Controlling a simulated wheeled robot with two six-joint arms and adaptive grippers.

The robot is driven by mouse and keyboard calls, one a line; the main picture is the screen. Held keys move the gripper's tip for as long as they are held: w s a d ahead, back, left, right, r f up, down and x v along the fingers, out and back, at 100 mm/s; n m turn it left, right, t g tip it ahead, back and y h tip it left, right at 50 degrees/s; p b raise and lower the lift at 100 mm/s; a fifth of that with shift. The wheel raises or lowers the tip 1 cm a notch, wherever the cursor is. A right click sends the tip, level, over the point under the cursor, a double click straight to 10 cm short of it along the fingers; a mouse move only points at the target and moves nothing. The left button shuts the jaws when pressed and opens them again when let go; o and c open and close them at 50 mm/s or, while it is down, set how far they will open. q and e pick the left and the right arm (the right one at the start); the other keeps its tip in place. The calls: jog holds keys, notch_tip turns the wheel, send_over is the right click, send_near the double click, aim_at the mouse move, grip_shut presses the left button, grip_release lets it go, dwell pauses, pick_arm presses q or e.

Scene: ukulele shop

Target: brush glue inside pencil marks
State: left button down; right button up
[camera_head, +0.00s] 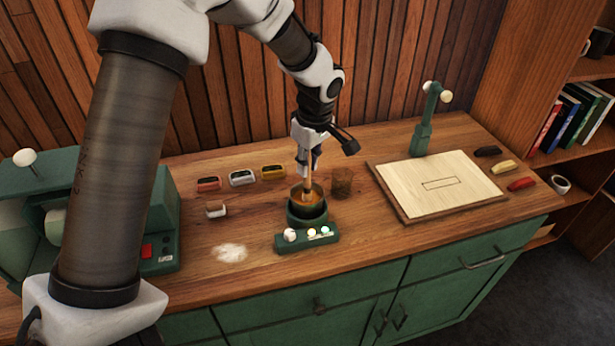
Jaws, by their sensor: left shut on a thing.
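My left gripper (309,158) is shut on an upright brush (308,183). The brush's lower end is down in the glue pot (307,213), a dark green pot with amber glue inside, so its bristles are hidden. A pale wooden panel (415,183) lies on a brown board at the right. A small pencil-marked rectangle (441,184) shows near the panel's middle. The brush is well to the left of these marks. My right gripper does not show.
A brown glass jar (342,182) stands just right of the pot. A green clamp post (423,120) stands behind the panel. Several coloured blocks (522,184) lie right of it. White powder (230,252) lies left of the pot. A green machine (160,215) fills the bench's left end.

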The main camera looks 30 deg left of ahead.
pick_arm(q)
notch_tip(320, 180, up, 3)
jog(key=shift+s+r+p, duration=0.15)
jog(key=shift+p, duration=0.8)
jog(key=shift+r+p, duration=1.4)
jog(key=shift+r, duration=0.4)
